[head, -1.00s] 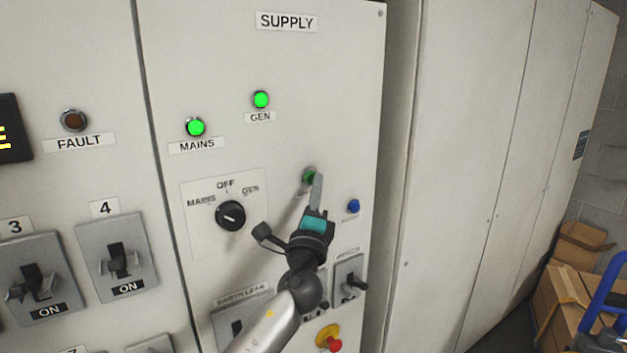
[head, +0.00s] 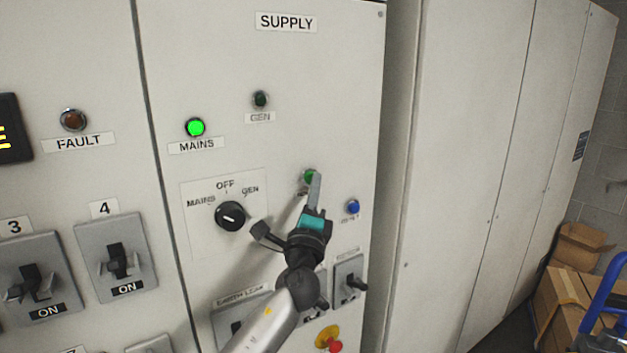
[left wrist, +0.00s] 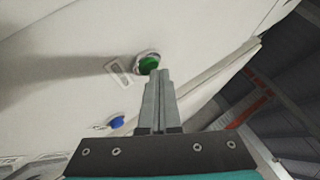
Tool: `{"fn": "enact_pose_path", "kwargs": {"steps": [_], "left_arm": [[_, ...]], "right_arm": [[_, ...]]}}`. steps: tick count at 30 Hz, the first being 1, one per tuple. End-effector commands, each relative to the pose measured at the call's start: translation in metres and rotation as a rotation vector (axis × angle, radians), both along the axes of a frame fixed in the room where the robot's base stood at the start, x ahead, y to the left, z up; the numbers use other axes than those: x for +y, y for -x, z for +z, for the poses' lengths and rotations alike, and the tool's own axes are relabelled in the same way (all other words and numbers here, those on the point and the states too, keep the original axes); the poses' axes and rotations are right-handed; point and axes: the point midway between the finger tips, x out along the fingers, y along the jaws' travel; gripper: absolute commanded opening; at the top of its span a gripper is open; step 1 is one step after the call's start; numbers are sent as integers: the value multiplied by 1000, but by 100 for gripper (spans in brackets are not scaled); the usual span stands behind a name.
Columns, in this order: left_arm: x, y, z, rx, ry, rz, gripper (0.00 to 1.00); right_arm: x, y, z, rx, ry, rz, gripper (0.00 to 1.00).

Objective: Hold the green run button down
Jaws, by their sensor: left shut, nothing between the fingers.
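The green run button (head: 309,176) is on the SUPPLY panel (head: 330,110), right of the rotary selector. It also shows in the left wrist view (left wrist: 149,65), in a light ring. My left gripper (head: 316,178) is shut and empty, with its fingertips at the button's lower edge in both views. They partly cover the button. I cannot tell whether it is pressed in. The GEN lamp (head: 260,99) is dark and the MAINS lamp (head: 195,127) is lit green. My right gripper is not in view.
A blue button (head: 352,207) is right of my gripper. The black rotary selector (head: 231,216) is to the left. A red stop knob (head: 334,345) on a yellow base and a black-handled switch (head: 352,283) are below. Cardboard boxes (head: 570,290) stand at the right.

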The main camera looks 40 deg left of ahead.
Motion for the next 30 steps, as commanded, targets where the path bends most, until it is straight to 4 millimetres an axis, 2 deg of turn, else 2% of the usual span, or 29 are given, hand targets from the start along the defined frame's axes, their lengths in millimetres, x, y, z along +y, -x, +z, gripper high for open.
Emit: {"fn": "enact_pose_path", "kwargs": {"steps": [12, 23, 30], "left_arm": [[-16, 7, 0, 0, 0, 1, 0], [-19, 8, 0, 0, 1, 0, 0], [-40, 17, 0, 0, 3, -2, 0]], "right_arm": [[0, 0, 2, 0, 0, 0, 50], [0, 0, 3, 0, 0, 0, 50], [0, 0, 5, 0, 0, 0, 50]]}}
